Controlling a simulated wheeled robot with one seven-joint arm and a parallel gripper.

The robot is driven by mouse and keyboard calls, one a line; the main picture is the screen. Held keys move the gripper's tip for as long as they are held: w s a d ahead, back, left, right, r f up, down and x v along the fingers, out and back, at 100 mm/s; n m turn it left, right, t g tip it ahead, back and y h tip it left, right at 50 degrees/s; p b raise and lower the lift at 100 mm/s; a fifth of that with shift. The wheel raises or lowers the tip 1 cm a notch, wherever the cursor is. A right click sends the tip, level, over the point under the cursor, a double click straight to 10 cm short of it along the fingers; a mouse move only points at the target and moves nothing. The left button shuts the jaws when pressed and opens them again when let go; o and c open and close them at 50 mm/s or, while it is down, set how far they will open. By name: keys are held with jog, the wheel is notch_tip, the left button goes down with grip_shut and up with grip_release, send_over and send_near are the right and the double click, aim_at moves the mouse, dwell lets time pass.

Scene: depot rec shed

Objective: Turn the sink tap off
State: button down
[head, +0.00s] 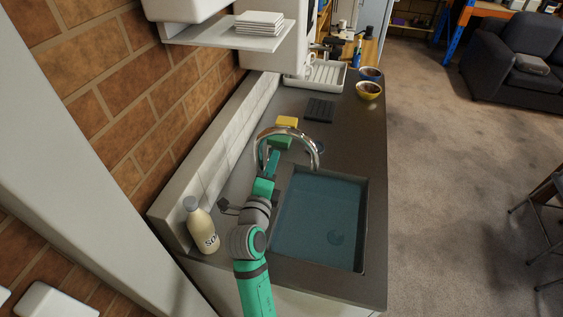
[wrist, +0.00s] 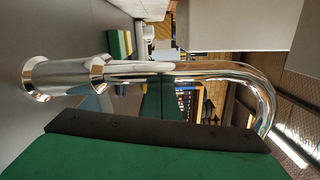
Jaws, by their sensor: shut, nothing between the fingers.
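The sink tap (head: 287,131) is a tall chrome arch behind the sink, its spout curving over the basin. In the wrist view the tap (wrist: 140,70) lies sideways across the picture, close up, with its thick base at the left. The sink (head: 320,215) is a square basin with a bluish inside and a round drain; I cannot tell whether water is running. My gripper (head: 271,162) is shut and empty, beside the tap's lower part and under the arch. Whether it touches the tap is unclear. The tap's handle cannot be made out clearly, and my arm hides part of the tap's base.
A soap bottle (head: 201,226) stands left of my arm. A yellow and green sponge (head: 286,122), a dark ribbed mat (head: 319,109), a white dish rack (head: 325,75) and two bowls (head: 369,90) are farther back. A wall shelf (head: 235,36) holding plates overhangs the counter's far left.

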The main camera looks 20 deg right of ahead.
jog(key=s+a, duration=0.3)
jog(key=s, duration=0.8)
jog(key=shift+a+f, duration=0.15)
jog(key=shift+a, duration=0.15)
dwell(0.4)
